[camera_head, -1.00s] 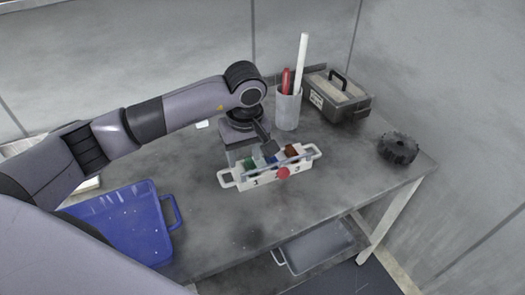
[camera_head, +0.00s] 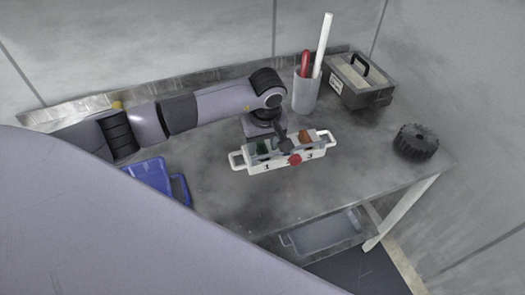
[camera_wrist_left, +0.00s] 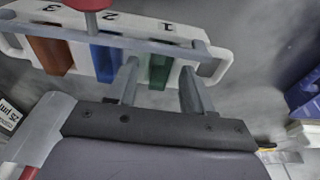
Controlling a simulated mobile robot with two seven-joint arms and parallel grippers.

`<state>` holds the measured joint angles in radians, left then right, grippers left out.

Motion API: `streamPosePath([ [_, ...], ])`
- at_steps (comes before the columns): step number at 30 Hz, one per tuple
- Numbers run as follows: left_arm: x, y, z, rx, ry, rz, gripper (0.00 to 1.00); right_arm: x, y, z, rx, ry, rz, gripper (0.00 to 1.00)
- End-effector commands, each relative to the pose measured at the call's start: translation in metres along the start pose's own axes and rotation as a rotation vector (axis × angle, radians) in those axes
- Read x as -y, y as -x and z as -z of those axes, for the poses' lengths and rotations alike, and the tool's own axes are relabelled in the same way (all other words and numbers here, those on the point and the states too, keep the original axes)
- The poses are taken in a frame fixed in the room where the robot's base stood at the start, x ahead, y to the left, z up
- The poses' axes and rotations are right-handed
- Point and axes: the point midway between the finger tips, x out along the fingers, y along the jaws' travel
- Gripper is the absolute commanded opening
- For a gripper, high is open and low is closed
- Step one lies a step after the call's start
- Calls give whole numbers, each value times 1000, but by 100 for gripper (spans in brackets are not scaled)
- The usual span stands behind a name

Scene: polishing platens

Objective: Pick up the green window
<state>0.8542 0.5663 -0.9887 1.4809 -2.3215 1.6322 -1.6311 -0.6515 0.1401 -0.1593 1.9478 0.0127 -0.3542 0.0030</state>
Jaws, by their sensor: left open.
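A white rack (camera_head: 258,167) with numbered slots and a handle at each end stands on the grey table. The green window (camera_head: 263,147) sits upright in the slot marked 1; it also shows in the left wrist view (camera_wrist_left: 160,72). My left gripper (camera_wrist_left: 159,70) is open, its two fingers on either side of the green window, with no clear grip on it. In the head view the left gripper (camera_head: 268,142) hangs over the left part of the rack. A blue window (camera_wrist_left: 105,62) is in the middle slot and an orange-brown one (camera_wrist_left: 52,54) in slot 3. My right gripper is not in view.
A red knob (camera_head: 294,159) is on the rack's front. Behind stand a grey cup (camera_head: 305,95) with a red and a white stick, and a toolbox (camera_head: 357,85). A black wheel (camera_head: 415,142) is at right, a blue tray (camera_head: 160,178) at left. The front table is clear.

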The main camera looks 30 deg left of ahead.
Motion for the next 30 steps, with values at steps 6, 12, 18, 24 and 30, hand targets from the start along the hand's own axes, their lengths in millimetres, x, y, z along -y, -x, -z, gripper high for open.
streamPosePath([
  [6,0,0,0,0,0,0,25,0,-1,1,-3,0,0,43],
  [12,0,1,0,0,0,-1,0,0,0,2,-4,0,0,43],
  [18,0,1,0,0,0,-1,0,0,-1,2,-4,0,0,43],
  [24,-1,12,2,0,0,-2,0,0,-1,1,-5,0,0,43],
  [30,-1,44,8,-3,0,-4,0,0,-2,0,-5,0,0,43],
])
